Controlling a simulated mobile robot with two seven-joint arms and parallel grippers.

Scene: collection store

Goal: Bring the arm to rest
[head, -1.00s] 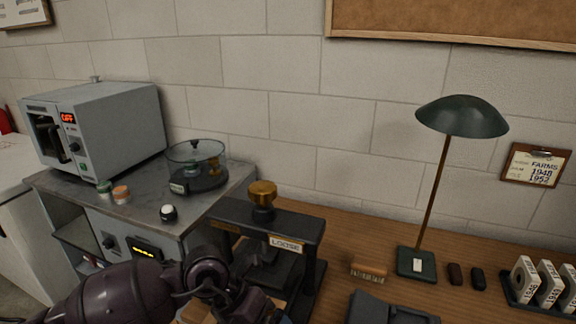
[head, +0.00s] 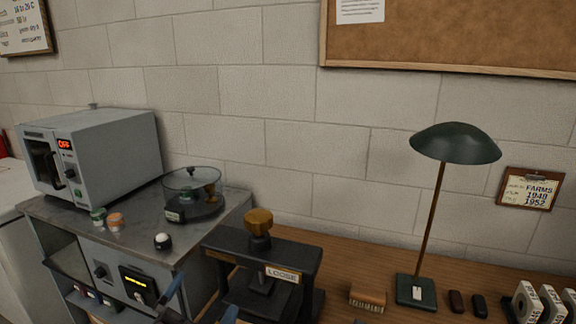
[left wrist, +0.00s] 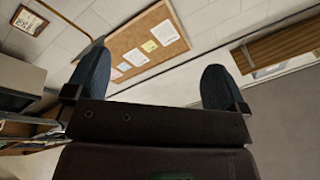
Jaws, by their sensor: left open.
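My left gripper (left wrist: 155,78) is open in the left wrist view, its two dark blue fingers wide apart with nothing between them. Beyond the fingers are the wall and the cork board (left wrist: 148,42). In the head view only the tips of the left gripper (head: 200,303) show at the bottom edge, in front of the grey cabinet and the black press (head: 264,262). The rest of the left arm is out of the head view. My right gripper is in neither view.
The grey cabinet (head: 70,213) carries an oven reading OFF (head: 110,150) and a round glass-lidded device (head: 193,207). On the wooden table stand a green lamp (head: 455,143), a wooden-backed brush (head: 367,299) and white labelled boxes (head: 526,302). The wall is behind.

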